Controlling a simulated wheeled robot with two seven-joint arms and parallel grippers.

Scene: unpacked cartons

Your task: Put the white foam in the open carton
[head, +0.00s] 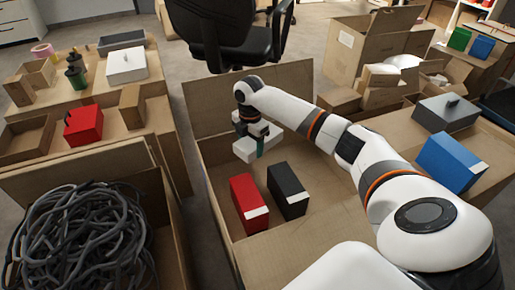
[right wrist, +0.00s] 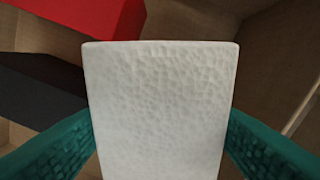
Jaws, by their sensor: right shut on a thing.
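The white foam (head: 240,150) is a pale block with a dimpled face. It fills the middle of the right wrist view (right wrist: 160,110). My right gripper (head: 258,146) is shut on it, with a green finger on each side in the wrist view. The foam is held inside the outline of the open carton (head: 222,108), towards its far end; its height above the carton floor is hard to tell. A red box (head: 246,196) and a black box (head: 284,182) stand in the carton, nearer to me than the foam. My left gripper is not in view.
A carton full of dark cables (head: 80,230) stands at the left. Behind it a cardboard surface holds a red item (head: 83,125) and a white box (head: 126,66). A blue box (head: 450,160) and a grey box (head: 447,113) are at the right. A black chair (head: 225,35) stands behind the open carton.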

